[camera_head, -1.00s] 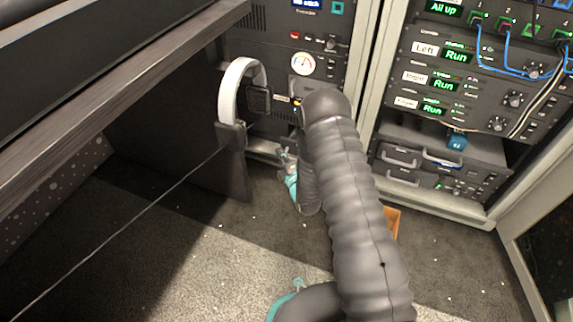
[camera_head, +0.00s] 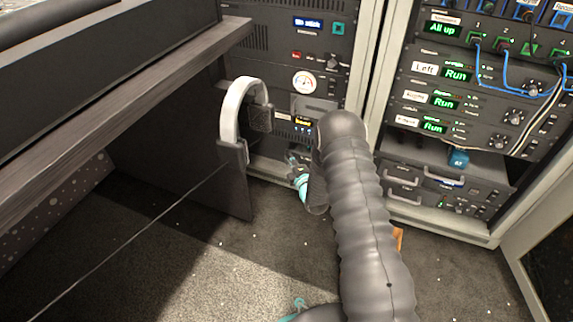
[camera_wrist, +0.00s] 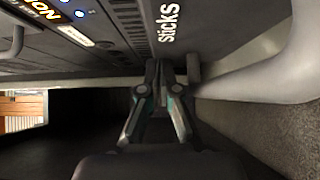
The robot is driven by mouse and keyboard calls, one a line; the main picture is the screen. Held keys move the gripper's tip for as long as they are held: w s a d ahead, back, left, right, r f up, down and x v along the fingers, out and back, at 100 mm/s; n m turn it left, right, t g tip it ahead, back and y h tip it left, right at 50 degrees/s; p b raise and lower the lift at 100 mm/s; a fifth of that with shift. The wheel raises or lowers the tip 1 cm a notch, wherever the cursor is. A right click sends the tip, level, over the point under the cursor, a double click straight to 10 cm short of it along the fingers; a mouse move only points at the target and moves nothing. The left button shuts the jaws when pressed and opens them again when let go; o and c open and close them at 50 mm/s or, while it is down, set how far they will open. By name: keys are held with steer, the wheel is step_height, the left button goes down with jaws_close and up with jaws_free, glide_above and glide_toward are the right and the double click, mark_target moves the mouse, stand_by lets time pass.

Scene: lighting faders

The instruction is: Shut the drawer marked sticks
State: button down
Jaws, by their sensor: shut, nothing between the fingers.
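The drawer marked sticks shows in the wrist view as a dark front (camera_wrist: 215,22) with the white word "sticks" turned sideways. How far out the drawer stands I cannot tell. My gripper (camera_wrist: 166,68) is shut and empty, with its fingertips close to the lower edge of the dark front, near the word. Whether they touch it I cannot tell. A small dark block sits just right of the fingertips. In the head view my arm covers part of the left rack's lower front, and neither the fingertips nor the word can be made out.
The left rack (camera_head: 322,58) has a round gauge and a lit screen. The right rack (camera_head: 440,75) carries blue cables and drawers with handles (camera_head: 405,203). White headphones (camera_head: 232,112) hang at the desk's (camera_head: 120,98) end, left of my arm. Carpet (camera_head: 200,270) lies open in front.

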mark_target(296, 155)
steer(key=w, duration=0.1)
steer(key=w+d, duration=0.1)
steer(key=w, duration=0.1)
steer(key=shift+w+d, duration=0.4)
steer(key=shift+w+d+r, duration=0.1)
steer(key=shift+w+r, duration=0.05)
steer(key=shift+w, duration=0.05)
steer(key=shift+d, duration=0.1)
steer(key=shift+s, duration=0.3)
steer(key=s, duration=0.1)
steer(key=s+a, duration=0.2)
steer(key=s, duration=0.1)
steer(key=shift+s, duration=0.1)
steer(key=v, duration=0.9)
steer(key=shift+s+f+p, duration=0.2)
steer(key=shift+s+p, duration=0.05)
steer(key=shift+p, duration=0.2)
